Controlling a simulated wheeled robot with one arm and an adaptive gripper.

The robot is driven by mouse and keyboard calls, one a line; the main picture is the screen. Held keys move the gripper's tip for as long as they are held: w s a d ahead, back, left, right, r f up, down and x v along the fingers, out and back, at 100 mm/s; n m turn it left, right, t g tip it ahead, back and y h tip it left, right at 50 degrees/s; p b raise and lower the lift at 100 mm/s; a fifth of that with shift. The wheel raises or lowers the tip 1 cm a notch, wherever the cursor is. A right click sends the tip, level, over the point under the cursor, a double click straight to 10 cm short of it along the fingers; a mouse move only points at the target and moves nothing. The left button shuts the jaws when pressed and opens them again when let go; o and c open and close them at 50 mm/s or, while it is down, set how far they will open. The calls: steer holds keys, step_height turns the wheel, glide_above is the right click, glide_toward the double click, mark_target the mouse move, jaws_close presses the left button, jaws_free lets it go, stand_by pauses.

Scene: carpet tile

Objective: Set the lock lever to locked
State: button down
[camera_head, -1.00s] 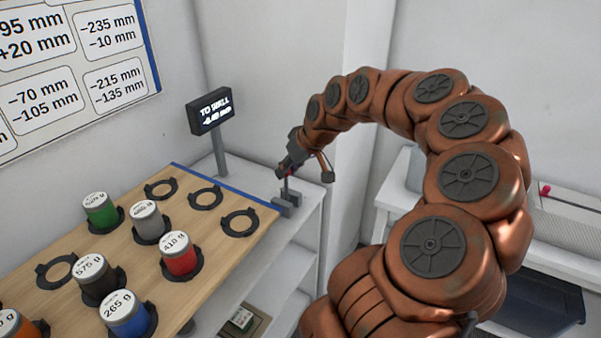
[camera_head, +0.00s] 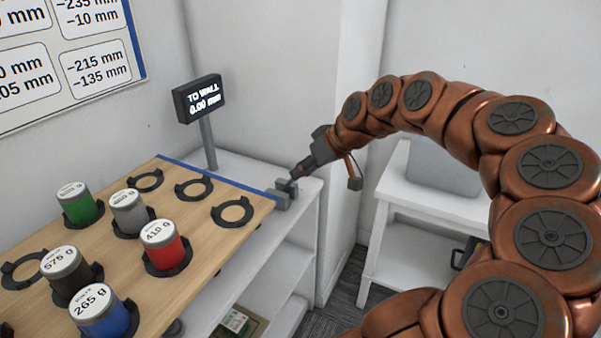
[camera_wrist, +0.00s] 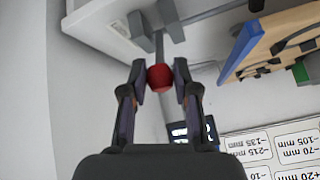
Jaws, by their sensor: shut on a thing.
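The lock lever is a thin grey rod (camera_wrist: 159,46) with a red ball knob (camera_wrist: 160,77). It rises from a dark grey block (camera_head: 285,193) at the board's right corner, on the white shelf top. My gripper (camera_head: 296,178) is shut on the red knob, with one finger on each side of it in the wrist view (camera_wrist: 160,78). In the head view my gripper hides the knob and most of the rod. No locked or unlocked marking is readable.
The wooden board (camera_head: 185,225) has a blue strip along its far edge and holds several labelled canisters in dark rings, including a red one (camera_head: 165,247). A display (camera_head: 199,98) reads "TO WALL 0.00 mm". A white wall stands close behind the shelf.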

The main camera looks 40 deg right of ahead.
steer(key=shift+s+d+f+b, duration=0.2)
steer(key=shift+s+f+b, duration=0.15)
steer(key=shift+f, duration=0.15)
steer(key=shift+s, duration=0.1)
steer(key=c, duration=0.9)
jaws_free()
steer(key=shift+d, duration=0.1)
steer(key=shift+r, duration=0.1)
steer(key=shift+r, duration=0.15)
steer(key=v, duration=1.1)
steer(key=shift+s+r, duration=0.2)
steer(key=shift+r, duration=0.1)
